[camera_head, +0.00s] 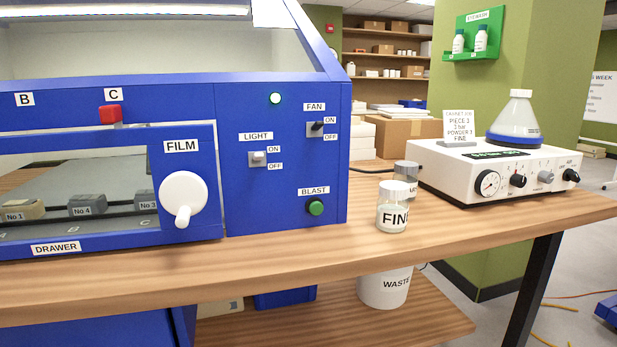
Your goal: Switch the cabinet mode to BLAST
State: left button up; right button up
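The blue cabinet (280,100) fills the left of the head view. Its right front panel has a round green button (316,207) under the label BLAST (314,190). Above it are a LIGHT switch (258,157) and a FAN switch (317,126), each marked ON and OFF. A white crank knob (183,198) sits below the FILM label (181,146). A white unit (450,172) on the right has a gauge (488,183) and several knobs; their small labels are unreadable. Neither gripper is in view.
A FINE jar (392,212) and another jar (406,173) stand between cabinet and unit. A flask (515,120) and a card (457,127) are on the unit. The wooden bench (300,262) is clear in front. A WASTE bin (385,291) stands below.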

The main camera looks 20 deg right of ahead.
aim_at(569, 175)
jog(key=z, duration=1.6)
